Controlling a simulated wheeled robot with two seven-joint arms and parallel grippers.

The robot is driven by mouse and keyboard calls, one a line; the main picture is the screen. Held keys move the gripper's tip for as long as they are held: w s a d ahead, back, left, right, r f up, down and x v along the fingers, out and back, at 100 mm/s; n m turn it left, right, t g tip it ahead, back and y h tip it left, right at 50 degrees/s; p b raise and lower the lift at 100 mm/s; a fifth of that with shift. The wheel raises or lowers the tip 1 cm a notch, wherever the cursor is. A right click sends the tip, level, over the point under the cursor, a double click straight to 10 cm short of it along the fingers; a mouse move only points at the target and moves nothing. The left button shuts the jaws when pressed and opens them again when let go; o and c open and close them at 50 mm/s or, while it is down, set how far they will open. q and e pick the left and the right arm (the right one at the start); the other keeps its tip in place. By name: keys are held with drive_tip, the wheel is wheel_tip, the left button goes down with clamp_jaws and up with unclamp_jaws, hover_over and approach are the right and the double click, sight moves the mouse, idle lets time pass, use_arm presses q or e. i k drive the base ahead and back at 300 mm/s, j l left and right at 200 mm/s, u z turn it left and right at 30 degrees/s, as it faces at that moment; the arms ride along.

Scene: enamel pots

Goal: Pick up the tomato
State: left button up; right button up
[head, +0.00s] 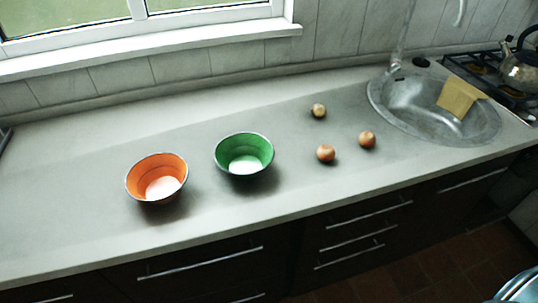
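Three small round items sit on the grey countertop (290,215), right of the green bowl. Two are orange-red: one (326,153) nearer the front and one (367,139) a little to its right and farther back. The third round item (318,111) is paler and tan, behind them. They stand apart from one another. They are too small to tell surely which is a tomato; the two orange-red ones look closest to one. Neither of my grippers shows in the head view.
An orange bowl (157,167) and a green bowl (243,145) stand left of the round items. A kettle (521,70) stands on the stove beyond.

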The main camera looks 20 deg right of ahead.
sight(325, 153)
drive_tip(key=z, duration=1.35)
drive_tip(key=k+j+u, duration=0.2)
drive_tip(key=k+j, duration=0.2)
drive_tip(key=j, duration=0.25)
drive_tip(key=k+j+u, duration=0.1)
drive_tip(key=j, duration=0.25)
drive_tip(key=k+j+u, duration=0.1)
drive_tip(key=k+j, duration=0.15)
drive_tip(key=k+j+u, duration=0.1)
drive_tip(key=j, duration=0.35)
drive_tip(key=k+j+u, duration=0.1)
drive_tip(key=j, duration=0.3)
drive_tip(key=k, duration=0.1)
